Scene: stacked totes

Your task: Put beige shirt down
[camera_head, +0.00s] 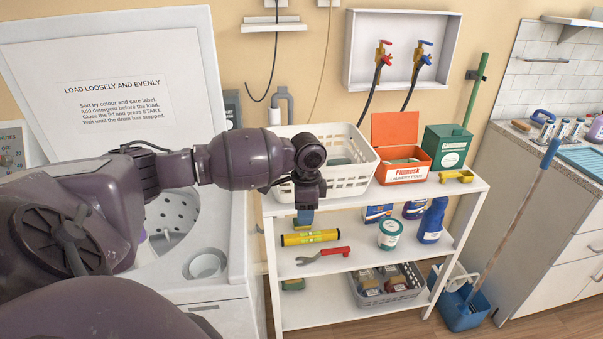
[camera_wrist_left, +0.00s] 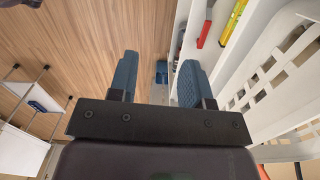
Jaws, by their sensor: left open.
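My left gripper (camera_head: 305,214) points down at the front left edge of the shelf unit, just in front of the white basket (camera_head: 363,181). In the left wrist view the two blue fingers of my left gripper (camera_wrist_left: 156,80) are apart with nothing between them. The basket's slotted wall (camera_wrist_left: 262,83) is close on the right there. I see no beige shirt that I can make out; the basket's inside is partly hidden by my arm, and a grey-green patch shows in it. My right gripper is not in view.
The white shelf unit (camera_head: 440,197) holds a red box (camera_head: 403,175), a green box (camera_head: 447,148) and a yellow tool on top. The open washer (camera_head: 220,240) stands left, partly behind my arm. A blue mop bucket (camera_head: 467,308) stands on the floor to the right.

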